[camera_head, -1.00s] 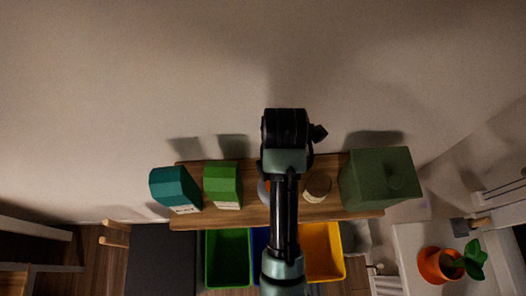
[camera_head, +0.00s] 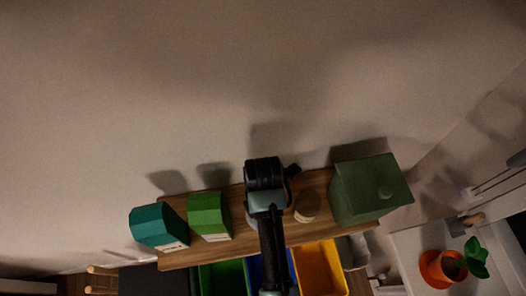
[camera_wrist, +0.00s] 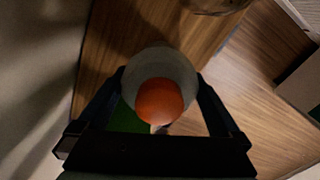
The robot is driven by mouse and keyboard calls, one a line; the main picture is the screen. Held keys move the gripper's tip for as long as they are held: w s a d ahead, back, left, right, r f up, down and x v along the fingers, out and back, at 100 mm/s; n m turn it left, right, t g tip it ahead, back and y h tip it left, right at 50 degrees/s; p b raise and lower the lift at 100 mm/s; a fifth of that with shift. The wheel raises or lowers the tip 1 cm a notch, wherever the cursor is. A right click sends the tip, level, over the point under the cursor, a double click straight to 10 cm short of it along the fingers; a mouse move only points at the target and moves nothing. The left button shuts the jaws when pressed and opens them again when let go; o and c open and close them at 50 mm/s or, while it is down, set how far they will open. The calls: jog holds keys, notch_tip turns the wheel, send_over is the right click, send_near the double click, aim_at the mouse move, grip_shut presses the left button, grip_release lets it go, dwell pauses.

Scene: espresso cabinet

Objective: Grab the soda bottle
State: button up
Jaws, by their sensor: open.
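The soda bottle (camera_wrist: 158,62) is seen from above in the wrist view, with a pale round body and an orange cap (camera_wrist: 160,101). My gripper (camera_wrist: 161,80) is open, with one black finger on each side of the bottle. I cannot tell whether the fingers touch it. In the head view my arm (camera_head: 266,190) stands over the middle of the wooden shelf (camera_head: 180,256) and hides the bottle and fingertips.
A teal carton (camera_head: 158,226) and a green carton (camera_head: 209,214) stand on the left of the shelf. A small jar (camera_head: 307,206) and a large green canister (camera_head: 368,190) stand to the right. Green (camera_head: 222,279), blue and yellow (camera_head: 320,270) bins sit below.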

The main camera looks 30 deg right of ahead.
jog(key=shift+f, duration=1.75)
jog(key=c, duration=1.2)
jog(key=shift+o, duration=0.2)
jog(key=shift+r, duration=0.1)
